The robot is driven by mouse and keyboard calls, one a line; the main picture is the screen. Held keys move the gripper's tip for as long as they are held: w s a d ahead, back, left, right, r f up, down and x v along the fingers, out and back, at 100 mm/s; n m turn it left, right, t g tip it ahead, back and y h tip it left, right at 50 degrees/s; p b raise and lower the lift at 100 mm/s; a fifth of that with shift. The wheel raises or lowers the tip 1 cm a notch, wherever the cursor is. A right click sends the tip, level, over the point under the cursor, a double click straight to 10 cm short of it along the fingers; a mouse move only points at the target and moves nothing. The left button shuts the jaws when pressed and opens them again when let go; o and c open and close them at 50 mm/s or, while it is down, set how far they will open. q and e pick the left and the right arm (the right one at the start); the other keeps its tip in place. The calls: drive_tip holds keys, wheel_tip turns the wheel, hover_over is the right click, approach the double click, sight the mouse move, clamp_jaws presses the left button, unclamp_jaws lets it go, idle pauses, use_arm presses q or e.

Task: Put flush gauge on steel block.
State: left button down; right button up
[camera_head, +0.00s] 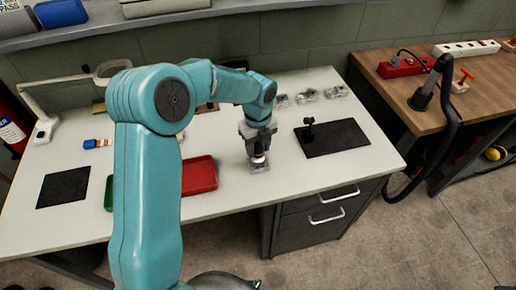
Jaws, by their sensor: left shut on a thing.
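My left gripper (259,146) points down over the front middle of the white bench. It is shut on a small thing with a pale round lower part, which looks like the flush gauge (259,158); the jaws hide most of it. Directly below is a small grey metallic block, which looks like the steel block (258,168), on the bench top. The gauge is at or just above the block; I cannot tell whether they touch. My right gripper is out of view.
A dark mat (345,140) with a small black upright tool (309,129) lies to the right. A red tray (199,176) is left of the gripper, partly behind my arm. Several clear packets (308,96) lie behind. Another dark mat (63,188) lies far left.

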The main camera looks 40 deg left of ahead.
use_arm(q)
drive_tip(key=shift+w+f, duration=0.1)
drive_tip(key=shift+f, duration=0.7)
drive_tip(key=shift+f, duration=0.15)
drive_tip(key=c, duration=0.6)
unclamp_jaws()
